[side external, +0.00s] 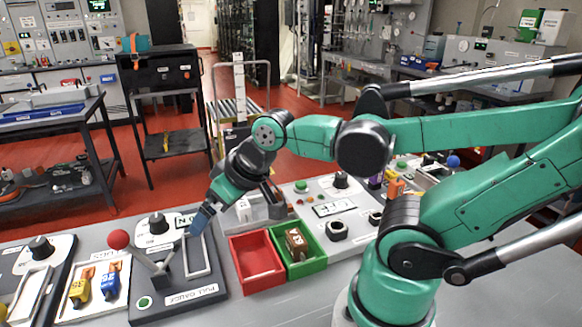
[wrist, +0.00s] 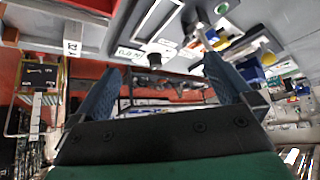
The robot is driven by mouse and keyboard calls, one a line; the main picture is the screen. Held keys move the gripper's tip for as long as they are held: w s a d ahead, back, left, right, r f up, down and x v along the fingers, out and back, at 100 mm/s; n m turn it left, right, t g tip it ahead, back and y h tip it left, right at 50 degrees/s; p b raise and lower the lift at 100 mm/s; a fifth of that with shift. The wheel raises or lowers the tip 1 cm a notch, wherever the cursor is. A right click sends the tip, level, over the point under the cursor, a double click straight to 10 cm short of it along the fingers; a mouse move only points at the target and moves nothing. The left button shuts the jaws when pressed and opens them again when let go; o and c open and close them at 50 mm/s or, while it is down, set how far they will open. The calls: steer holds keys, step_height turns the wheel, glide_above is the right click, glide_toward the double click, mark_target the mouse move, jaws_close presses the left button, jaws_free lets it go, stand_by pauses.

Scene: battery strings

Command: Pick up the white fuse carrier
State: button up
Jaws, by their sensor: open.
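A small white block with a dark marking, which looks like the white fuse carrier (side external: 243,210), stands behind the red bin, just right of my gripper in the side view. It also shows at the upper left of the wrist view (wrist: 72,39). My gripper (side external: 198,221) points down and left above the panel with the red-knobbed lever, apart from the white block. In the wrist view my gripper (wrist: 160,64) has its two blue fingers wide apart with nothing between them.
A red bin (side external: 234,243) stands empty beside a green bin (side external: 318,262) holding a brown carrier (side external: 296,244). A red-knobbed lever (side external: 119,240) rises near my gripper. Yellow (side external: 79,292) and blue (side external: 110,286) carriers sit at left. The front bench strip is clear.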

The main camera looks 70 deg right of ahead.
steer(key=w+d+f+m+g+y, duration=0.15)
steer(key=w+d+m, duration=0.3)
steer(key=m, duration=0.45)
steer(key=m+t+y, duration=0.2)
steer(key=m+y, duration=0.4)
steer(key=m, duration=0.6)
glide_above(248, 203)
steer(key=shift+g, duration=0.25)
step_height(248, 203, down, 5)
steer(key=shift+s+r, duration=0.1)
steer(key=shift+r, duration=0.1)
steer(key=s+d+f+m, duration=0.1)
steer(key=s+d+f+m+t+y, duration=0.1)
steer(key=d+m, duration=0.1)
steer(key=s+d+f+m+t, duration=0.1)
steer(key=d+m, duration=0.1)
steer(key=shift+s+f+y, duration=0.25)
steer(key=shift+y, duration=0.1)
steer(key=shift+s+f, duration=0.1)
steer(key=shift+f, duration=0.05)
steer(key=shift+t, duration=0.3)
steer(key=shift+x, duration=2.7)
steer(key=c, duration=1.4)
